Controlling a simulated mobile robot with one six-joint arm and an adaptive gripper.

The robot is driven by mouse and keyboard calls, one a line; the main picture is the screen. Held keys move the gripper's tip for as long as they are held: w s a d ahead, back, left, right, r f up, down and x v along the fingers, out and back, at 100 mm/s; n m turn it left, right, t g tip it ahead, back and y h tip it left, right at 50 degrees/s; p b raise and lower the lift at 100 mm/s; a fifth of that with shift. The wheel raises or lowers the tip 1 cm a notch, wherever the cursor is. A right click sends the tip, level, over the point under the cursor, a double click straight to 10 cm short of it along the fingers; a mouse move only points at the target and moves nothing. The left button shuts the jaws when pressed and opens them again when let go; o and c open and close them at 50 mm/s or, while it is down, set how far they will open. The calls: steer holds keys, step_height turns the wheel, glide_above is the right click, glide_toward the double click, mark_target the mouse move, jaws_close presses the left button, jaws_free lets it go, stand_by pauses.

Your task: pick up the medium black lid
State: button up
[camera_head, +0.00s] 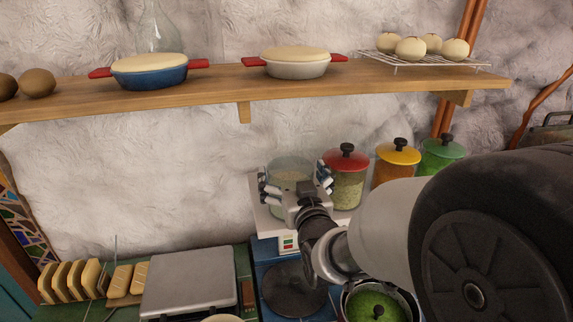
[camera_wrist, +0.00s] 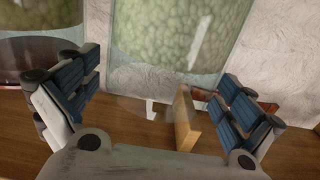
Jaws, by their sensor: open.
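I cannot clearly make out a medium black lid. A dark round disc (camera_head: 293,290) lies on the blue appliance; I cannot tell whether it is a lid or a hotplate. My gripper (camera_head: 296,183) is open and empty, its fingers spread in front of a clear glass jar (camera_head: 290,163) with pale contents. In the wrist view, my gripper (camera_wrist: 158,98) has its fingers wide apart, with a jar of greenish contents (camera_wrist: 165,30) beyond them. A dark reddish disc (camera_wrist: 40,48) shows beside it on the left.
Jars with a red lid (camera_head: 346,158), a yellow lid (camera_head: 398,152) and a green lid (camera_head: 443,148) stand to the right. A wooden shelf (camera_head: 220,97) with casseroles is above. A grey box (camera_head: 190,280) and bread slices (camera_head: 75,280) are left.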

steer(key=shift+w+a, duration=0.15)
steer(key=shift+w, duration=0.55)
steer(key=shift+s, duration=0.1)
steer(key=shift+c, duration=0.4)
steer(key=c, duration=1.7)
steer(key=shift+r, duration=0.2)
steer(key=shift+c, duration=0.6)
